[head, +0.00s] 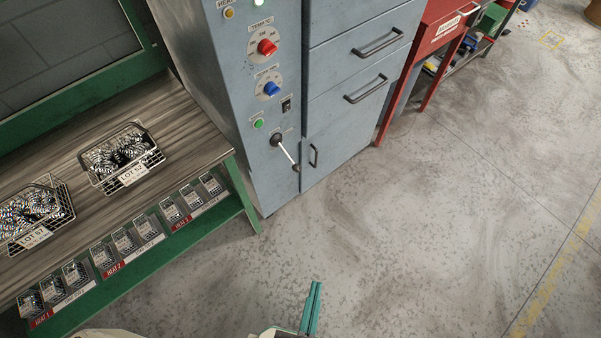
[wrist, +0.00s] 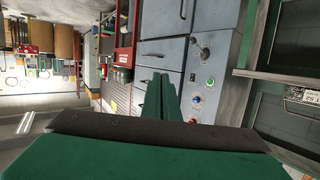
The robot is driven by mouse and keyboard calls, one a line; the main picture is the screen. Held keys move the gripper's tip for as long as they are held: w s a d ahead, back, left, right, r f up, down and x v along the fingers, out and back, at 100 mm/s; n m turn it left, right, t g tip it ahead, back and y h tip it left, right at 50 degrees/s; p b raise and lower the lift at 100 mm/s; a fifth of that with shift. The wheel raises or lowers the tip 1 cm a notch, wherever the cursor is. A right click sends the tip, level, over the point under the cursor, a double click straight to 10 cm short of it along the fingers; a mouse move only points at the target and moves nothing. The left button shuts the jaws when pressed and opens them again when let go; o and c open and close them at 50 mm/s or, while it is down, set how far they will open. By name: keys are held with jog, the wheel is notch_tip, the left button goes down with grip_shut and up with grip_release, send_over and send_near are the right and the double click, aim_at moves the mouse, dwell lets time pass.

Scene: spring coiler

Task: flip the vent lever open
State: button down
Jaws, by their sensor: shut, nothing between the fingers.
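The vent lever (head: 287,152) is a pale rod on a dark round hub, low on the grey-blue cabinet's control panel. It slants down and right to a dark knob in the head view. The wrist view, which is upside down, shows the lever (wrist: 202,46) beyond and right of the fingers. My gripper (head: 314,296) has green fingers at the bottom of the head view, over the floor, well apart from the lever. The fingers (wrist: 158,88) lie together and are empty in the wrist view. Any label at the lever is too small to read.
Above the lever are a green button (head: 258,123), a blue dial (head: 271,89) and a red dial (head: 267,47). Cabinet doors with handles (head: 313,155) stand to its right. A green bench (head: 190,140) with wire baskets is at left. The floor (head: 400,240) in front is clear.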

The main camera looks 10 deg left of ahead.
aim_at(290, 159)
jog(key=w+d+f+m+g+y, duration=0.15)
jog(key=w+f+m, duration=0.3)
jog(key=f, duration=0.45)
jog(key=w+d+f+m+g, duration=0.15)
jog(key=w+f+m, duration=0.3)
jog(key=f, duration=0.45)
jog(key=w+f+m+g+y, duration=0.15)
jog(key=w+f+m, duration=0.3)
jog(key=f, duration=0.45)
jog(key=w+a+f+m+y, duration=0.1)
jog(key=w+a+m+y, duration=0.15)
jog(key=w, duration=0.25)
jog(key=w+a+m+y, duration=0.1)
jog(key=w+m+y, duration=0.15)
jog(key=w, duration=0.25)
jog(key=w+a+r+m+y, duration=0.4)
jog(key=w+r, duration=0.4)
jog(key=w, duration=0.2)
jog(key=shift+w+r+m, duration=0.2)
jog(key=shift+w+m, duration=0.05)
jog(key=shift+m, duration=0.3)
jog(key=shift+t, duration=0.25)
jog(key=x, duration=1)
jog(key=shift+s+r, duration=0.3)
jog(key=shift+r, duration=0.7)
jog(key=shift+s+r, duration=0.3)
jog(key=shift+r, duration=0.7)
